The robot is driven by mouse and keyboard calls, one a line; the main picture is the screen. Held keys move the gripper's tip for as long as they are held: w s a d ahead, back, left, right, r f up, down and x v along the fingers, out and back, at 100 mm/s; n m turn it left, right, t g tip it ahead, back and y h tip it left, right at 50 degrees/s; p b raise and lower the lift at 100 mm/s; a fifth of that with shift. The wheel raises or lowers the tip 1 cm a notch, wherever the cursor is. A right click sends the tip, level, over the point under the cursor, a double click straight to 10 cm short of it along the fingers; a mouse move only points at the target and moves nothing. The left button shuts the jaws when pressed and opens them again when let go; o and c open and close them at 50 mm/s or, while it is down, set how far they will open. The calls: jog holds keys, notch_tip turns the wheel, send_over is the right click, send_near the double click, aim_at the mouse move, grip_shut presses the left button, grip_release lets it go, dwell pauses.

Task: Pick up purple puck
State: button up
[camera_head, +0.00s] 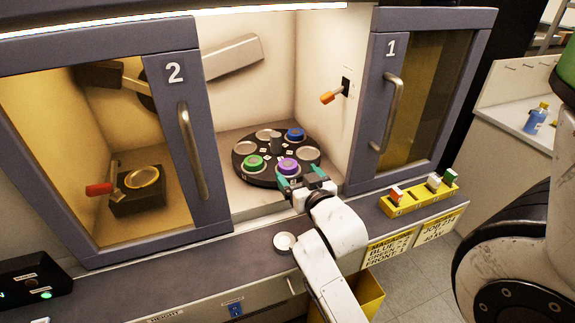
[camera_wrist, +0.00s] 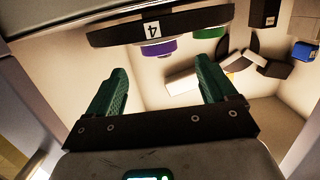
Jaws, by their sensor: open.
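The purple puck (camera_head: 288,165) sits on the front side of a dark round carousel (camera_head: 239,165) in the open middle chamber. In the wrist view the purple puck (camera_wrist: 155,47) shows at the edge of the carousel (camera_wrist: 108,38), just behind a tag marked 4. My gripper (camera_head: 302,180) is at the front edge of the carousel, close to the purple puck. It also shows in the wrist view (camera_wrist: 158,80), with its two green fingers spread apart and nothing between them. The puck lies beyond the fingertips. Whether a finger touches the carousel, I cannot tell.
A green puck (camera_head: 254,163) and a blue puck (camera_head: 295,134) also sit on the carousel. Door 2 (camera_head: 178,130) stands at the left and door 1 (camera_head: 390,100) at the right. An orange-tipped lever (camera_head: 329,97) juts from the right wall. A yellow rack (camera_head: 420,200) stands on the ledge.

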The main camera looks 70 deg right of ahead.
aim_at(288, 165)
jog(key=shift+p+x, duration=0.55)
jog(key=shift+x, duration=2.1)
jog(key=shift+f, duration=0.15)
jog(key=shift+c, duration=0.4)
jog(key=c, duration=1.1)
